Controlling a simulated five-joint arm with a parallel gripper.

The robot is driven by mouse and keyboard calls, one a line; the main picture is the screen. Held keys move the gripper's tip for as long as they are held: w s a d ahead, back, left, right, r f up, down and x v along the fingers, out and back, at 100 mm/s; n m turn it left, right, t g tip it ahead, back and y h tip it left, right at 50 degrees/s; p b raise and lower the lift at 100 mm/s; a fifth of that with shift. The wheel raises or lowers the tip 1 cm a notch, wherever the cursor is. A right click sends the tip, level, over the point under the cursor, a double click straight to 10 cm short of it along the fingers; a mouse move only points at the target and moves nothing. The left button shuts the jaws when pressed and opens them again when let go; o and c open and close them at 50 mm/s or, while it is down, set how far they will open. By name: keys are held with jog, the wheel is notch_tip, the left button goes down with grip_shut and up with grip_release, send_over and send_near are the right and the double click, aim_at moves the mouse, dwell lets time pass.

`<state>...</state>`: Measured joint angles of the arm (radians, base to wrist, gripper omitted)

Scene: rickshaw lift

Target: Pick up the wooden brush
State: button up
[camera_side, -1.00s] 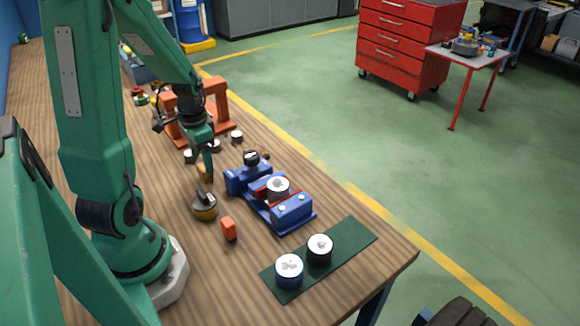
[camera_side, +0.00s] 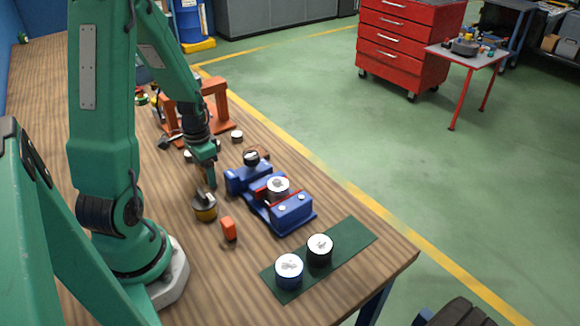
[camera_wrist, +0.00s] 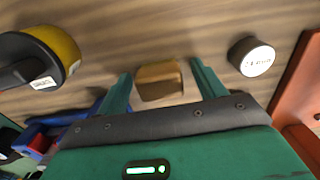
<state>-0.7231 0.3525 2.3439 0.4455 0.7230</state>
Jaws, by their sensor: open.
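The wooden brush shows in the wrist view as a small brown wooden block (camera_wrist: 158,80). It lies on the wood-grain bench between my gripper's two green fingers, with a gap visible on each side. My gripper (camera_wrist: 160,70) is open, with one finger left and one right of the block. In the side view, my gripper (camera_side: 211,184) points down low over the bench, just behind a yellow and black round item. The brush is mostly or fully hidden there by my gripper. I cannot tell whether the fingertips touch the bench.
The yellow and black round item (camera_side: 204,208) stands close in front. A blue vise (camera_side: 292,212) is to the right, an orange block (camera_side: 228,229) nearer. An orange frame (camera_side: 219,100) stands behind. A green mat (camera_side: 350,238) with two cylinders lies near the bench corner.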

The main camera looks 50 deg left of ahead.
dwell(0.4)
jog(key=c, duration=1.1)
jog(key=shift+r, duration=0.1)
jog(key=shift+r, duration=2)
jog(key=d+r, duration=0.2)
jog(key=d, duration=0.1)
jog(key=w+d+r, duration=0.1)
jog(key=d+r, duration=0.1)
jog(key=d, duration=0.2)
jog(key=w+d+r, duration=0.1)
jog(key=d+r, duration=0.1)
jog(key=d, duration=0.2)
jog(key=shift+d+r, duration=0.25)
jog(key=shift+r, duration=0.15)
